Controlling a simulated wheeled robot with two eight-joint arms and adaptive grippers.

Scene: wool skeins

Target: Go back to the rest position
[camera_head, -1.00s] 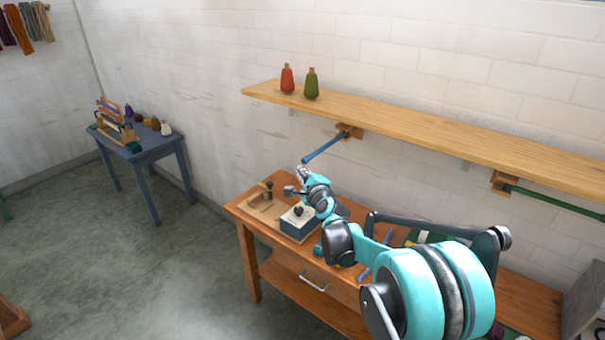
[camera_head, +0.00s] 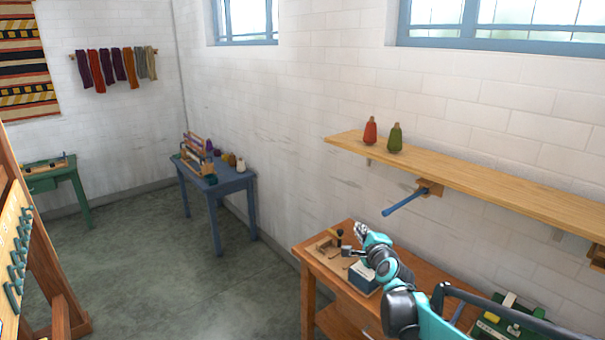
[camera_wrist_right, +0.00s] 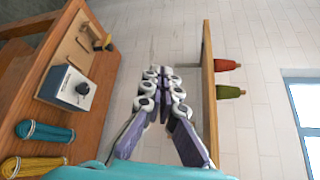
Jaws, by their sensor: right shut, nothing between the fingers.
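My right gripper (camera_head: 360,236) is shut and empty, held in the air above the left end of the wooden workbench (camera_head: 340,317) and below the wall shelf. In the right wrist view, its fingers (camera_wrist_right: 159,72) meet at the tips, with only white brick wall beyond them. A blue box with a light top and a dark knob (camera_head: 364,279) sits on the bench below the gripper; it also shows in the wrist view (camera_wrist_right: 68,90). My left gripper is in neither view.
A wooden shelf (camera_head: 470,175) holds a red cone (camera_head: 370,131) and a green cone (camera_head: 394,138). A blue rod (camera_head: 405,201) sticks out below it, close to my right gripper. A blue table (camera_head: 230,184) stands farther left. The floor between is clear.

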